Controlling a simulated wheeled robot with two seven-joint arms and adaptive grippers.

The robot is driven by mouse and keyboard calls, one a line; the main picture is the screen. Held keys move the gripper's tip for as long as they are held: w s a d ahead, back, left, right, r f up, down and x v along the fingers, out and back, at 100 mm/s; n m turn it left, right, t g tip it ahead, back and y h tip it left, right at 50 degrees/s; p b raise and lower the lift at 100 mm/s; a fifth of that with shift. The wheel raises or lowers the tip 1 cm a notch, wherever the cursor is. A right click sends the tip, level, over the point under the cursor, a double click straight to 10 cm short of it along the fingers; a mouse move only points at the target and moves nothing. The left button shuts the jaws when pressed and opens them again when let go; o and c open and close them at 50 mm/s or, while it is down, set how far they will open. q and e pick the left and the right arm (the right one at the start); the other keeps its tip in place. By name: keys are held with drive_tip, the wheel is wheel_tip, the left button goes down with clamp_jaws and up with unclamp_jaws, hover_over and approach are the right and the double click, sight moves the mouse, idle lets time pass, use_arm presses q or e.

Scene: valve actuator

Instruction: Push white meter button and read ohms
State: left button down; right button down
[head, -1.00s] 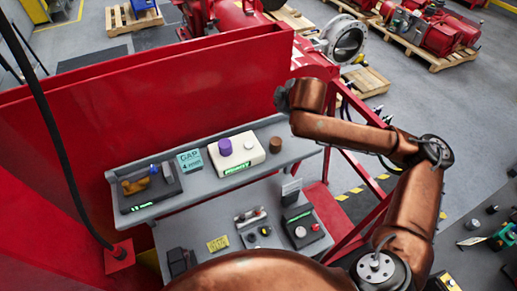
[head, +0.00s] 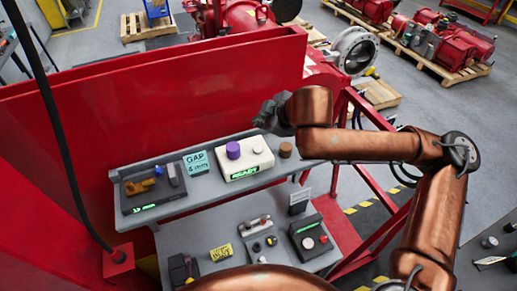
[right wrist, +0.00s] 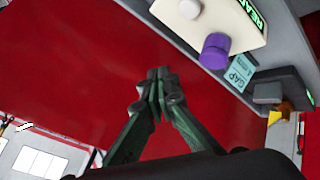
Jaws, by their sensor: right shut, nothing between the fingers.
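The white meter (head: 262,165) stands on the upper grey shelf. Its round white button (head: 257,149) is on top at the right, beside a purple knob (head: 233,150). Its green front display (head: 245,172) appears to read READY; no ohms figure is legible. My right gripper (head: 268,116) is shut and empty, above and behind the meter near the red panel, apart from the button. In the right wrist view the shut fingertips (right wrist: 158,76) are in front of red panel, with the white button (right wrist: 190,9) and purple knob (right wrist: 215,50) beyond them. My left gripper is out of view.
A cyan GAP card (head: 198,162) and a dark device (head: 153,188) stand left of the meter; a brown cylinder (head: 285,150) is at its right. The lower shelf (head: 210,238) holds several small devices. A tall red panel (head: 150,105) rises behind.

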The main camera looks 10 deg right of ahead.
drive_tip(key=b, duration=0.6)
hover_over(259, 150)
wheel_tip(259, 150, down, 7)
drive_tip(key=shift+f, duration=0.15)
drive_tip(key=shift+f+b, duration=0.45)
drive_tip(key=shift+f, duration=0.15)
drive_tip(key=shift+f, duration=0.1)
idle(0.4)
drive_tip(key=shift+f, duration=0.3)
drive_tip(key=shift+f, duration=0.55)
idle(0.8)
drive_tip(key=shift+r, duration=0.1)
drive_tip(key=shift+r+p, duration=0.85)
drive_tip(key=shift+p, duration=0.2)
